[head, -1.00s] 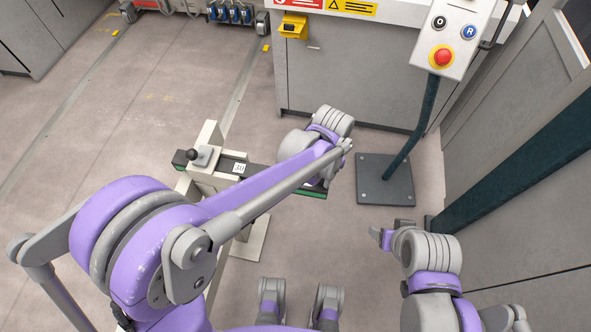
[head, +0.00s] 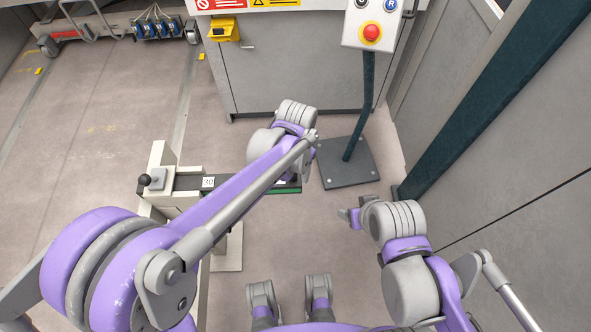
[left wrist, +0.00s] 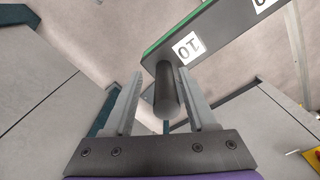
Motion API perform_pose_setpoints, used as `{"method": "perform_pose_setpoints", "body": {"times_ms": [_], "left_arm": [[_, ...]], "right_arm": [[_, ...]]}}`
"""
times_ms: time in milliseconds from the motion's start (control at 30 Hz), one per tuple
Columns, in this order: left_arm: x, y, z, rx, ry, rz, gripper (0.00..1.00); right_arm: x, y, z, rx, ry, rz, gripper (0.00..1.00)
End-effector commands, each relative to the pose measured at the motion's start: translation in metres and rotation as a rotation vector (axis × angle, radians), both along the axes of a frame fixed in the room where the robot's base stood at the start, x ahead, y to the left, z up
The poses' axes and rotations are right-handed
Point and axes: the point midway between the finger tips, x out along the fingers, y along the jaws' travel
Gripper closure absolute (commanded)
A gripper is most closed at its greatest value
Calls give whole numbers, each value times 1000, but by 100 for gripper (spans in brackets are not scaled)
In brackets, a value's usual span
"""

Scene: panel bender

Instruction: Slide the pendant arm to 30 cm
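The pendant arm is a dark bar (head: 188,183) with a green edge and white number labels. It runs through a cream bracket (head: 161,153) with a black-knobbed lever (head: 145,180). In the left wrist view the bar (left wrist: 226,35) shows a label reading 10, and a dark round handle (left wrist: 167,92) sticks out from it. My left gripper (left wrist: 162,95) is open, with the handle between its fingers and a clear gap on the left side. In the head view my left arm hides its fingers and the handle. My right gripper (head: 349,217) is right of the bar, clear of it.
A control box (head: 372,25) with a red button stands on a dark post with a floor plate (head: 347,163), just beyond my left gripper. A grey machine cabinet (head: 290,70) is behind. A dark green beam (head: 490,100) is at right. Floor at left is open.

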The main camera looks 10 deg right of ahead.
Motion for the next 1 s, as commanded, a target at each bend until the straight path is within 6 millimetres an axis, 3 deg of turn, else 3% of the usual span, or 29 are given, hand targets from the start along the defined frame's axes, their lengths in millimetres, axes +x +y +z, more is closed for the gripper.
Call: {"method": "perform_pose_setpoints", "body": {"times_ms": [267, 700, 1000], "left_arm": [[0, 1, 7, 1, 0, 1, 43], [0, 0, 89, 1, -1, 0, 43], [0, 0, 108, 0, 0, 0, 43]], "right_arm": [[0, 0, 1, 0, 0, 0, 29], [1, 0, 12, 0, -4, 0, 29], [2, 0, 13, 0, -4, 0, 29]]}}
